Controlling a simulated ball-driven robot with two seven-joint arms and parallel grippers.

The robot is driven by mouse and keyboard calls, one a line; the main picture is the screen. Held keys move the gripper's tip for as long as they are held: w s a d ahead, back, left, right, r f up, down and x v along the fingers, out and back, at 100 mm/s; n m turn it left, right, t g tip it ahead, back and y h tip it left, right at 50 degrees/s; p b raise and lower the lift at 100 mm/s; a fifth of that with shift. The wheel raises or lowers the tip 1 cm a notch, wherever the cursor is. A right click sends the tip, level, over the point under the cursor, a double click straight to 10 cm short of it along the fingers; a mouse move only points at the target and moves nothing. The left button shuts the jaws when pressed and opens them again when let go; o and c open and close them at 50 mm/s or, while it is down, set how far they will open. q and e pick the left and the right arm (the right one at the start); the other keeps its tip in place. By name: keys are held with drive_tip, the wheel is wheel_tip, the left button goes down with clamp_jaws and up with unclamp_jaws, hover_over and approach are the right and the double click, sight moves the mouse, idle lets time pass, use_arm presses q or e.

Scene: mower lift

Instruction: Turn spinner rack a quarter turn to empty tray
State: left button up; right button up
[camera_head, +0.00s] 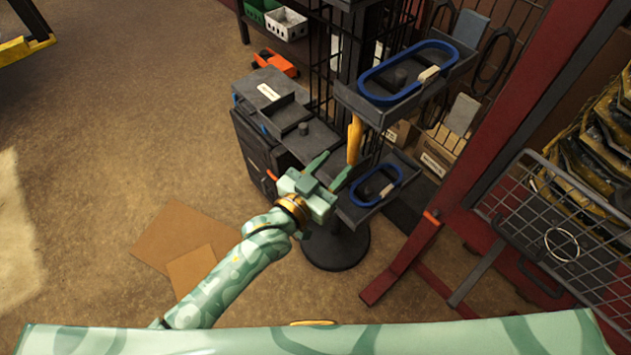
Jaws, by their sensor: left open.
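The spinner rack (337,247) is dark, with a round base and a central post. Its upper tray (385,119) holds a blue loop (369,90), and its lower tray (352,213) holds a smaller blue loop (396,181). A yellow-orange upright handle (354,141) hangs below the upper tray. My left gripper (338,162) is open, with its green fingers pointing toward the handle. I cannot tell whether they touch it. The far side of the rack is mostly hidden, and I see no clearly empty tray. My right gripper is not in view.
A dark cabinet (252,150) stands close left of the rack. A red steel frame (486,160) and a wire basket (575,215) stand to the right. Flat cardboard (181,236) lies on the floor. The floor at left is mostly clear.

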use_arm(q)
drive_tip(key=v, duration=0.6)
drive_tip(key=shift+s, duration=0.1)
